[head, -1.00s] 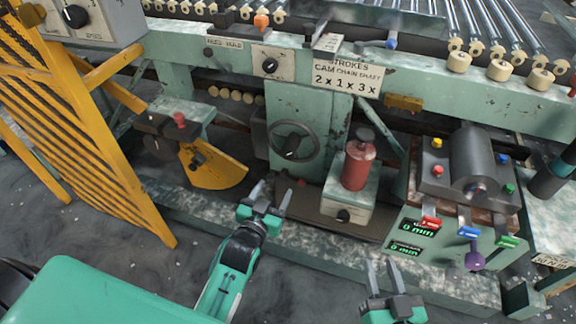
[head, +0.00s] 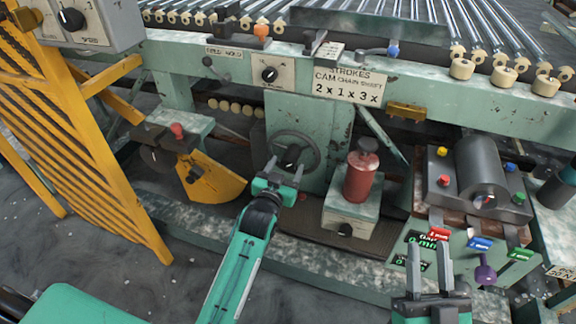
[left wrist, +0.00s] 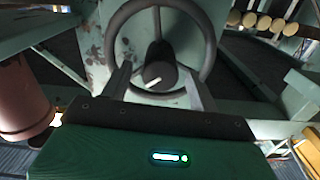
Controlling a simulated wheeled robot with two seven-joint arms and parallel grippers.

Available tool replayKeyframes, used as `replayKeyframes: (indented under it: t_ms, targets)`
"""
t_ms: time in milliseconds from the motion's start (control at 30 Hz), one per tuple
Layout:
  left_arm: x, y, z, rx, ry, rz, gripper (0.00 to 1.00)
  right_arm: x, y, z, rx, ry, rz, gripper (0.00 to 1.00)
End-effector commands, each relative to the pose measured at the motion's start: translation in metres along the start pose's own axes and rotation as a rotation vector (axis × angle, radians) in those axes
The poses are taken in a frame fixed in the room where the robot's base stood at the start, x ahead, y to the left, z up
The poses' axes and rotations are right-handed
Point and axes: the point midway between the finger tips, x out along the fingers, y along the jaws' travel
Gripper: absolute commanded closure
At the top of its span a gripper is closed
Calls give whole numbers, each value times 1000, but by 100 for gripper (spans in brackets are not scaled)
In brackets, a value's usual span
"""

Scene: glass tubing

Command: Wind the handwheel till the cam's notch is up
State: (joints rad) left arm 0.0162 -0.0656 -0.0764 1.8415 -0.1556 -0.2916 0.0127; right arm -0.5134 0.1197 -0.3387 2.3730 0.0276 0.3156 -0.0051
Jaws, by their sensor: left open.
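The dark handwheel (head: 316,148) stands upright on the green machine's post, with a round hub in its middle. My left gripper (head: 285,167) is open in front of the wheel's lower part. In the left wrist view the wheel (left wrist: 213,42) fills the top middle, and the open fingers (left wrist: 160,82) stand either side of the hub, which bears a pale mark. I cannot tell whether they touch it. A dark disc (head: 157,157), perhaps the cam, sits left of a yellow quarter-round plate (head: 217,180); I cannot make out a notch. My right gripper (head: 429,254) is open and empty at lower right.
A red cylinder (head: 360,182) on a pale block stands right of the wheel. A control box with coloured levers (head: 480,243) is further right. A yellow slatted guard (head: 105,170) stands at left.

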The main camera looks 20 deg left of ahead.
Motion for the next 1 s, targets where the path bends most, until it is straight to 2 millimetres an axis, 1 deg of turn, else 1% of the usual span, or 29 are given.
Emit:
replayKeyframes:
  t_ms: [33,100,200,533,567,700,767,800,867,1000]
  targets:
    - [6,0,1,0,0,0,39,1,1,-5,-5,33,-1,64]
    - [13,0,1,0,1,0,39,3,2,-11,-9,69,-2,64]
    - [18,0,1,0,0,0,39,4,2,-17,-14,103,-3,64]
    - [22,0,0,-1,-1,0,39,4,3,-21,-16,121,-4,64]
    - [22,0,0,-1,-1,0,41,4,3,-21,-16,120,-4,64]
    - [21,0,0,0,-1,0,68,4,3,-21,-16,120,-4,64]
    - [21,0,0,0,-1,0,80,4,3,-21,-16,120,-4,64]
    - [21,0,0,0,-1,0,88,4,3,-21,-16,119,-4,64]
    - [21,0,0,0,-1,0,100,4,3,-21,-16,119,-4,64]
    - [21,0,0,-2,-1,0,100,5,2,-21,-15,118,-4,64]
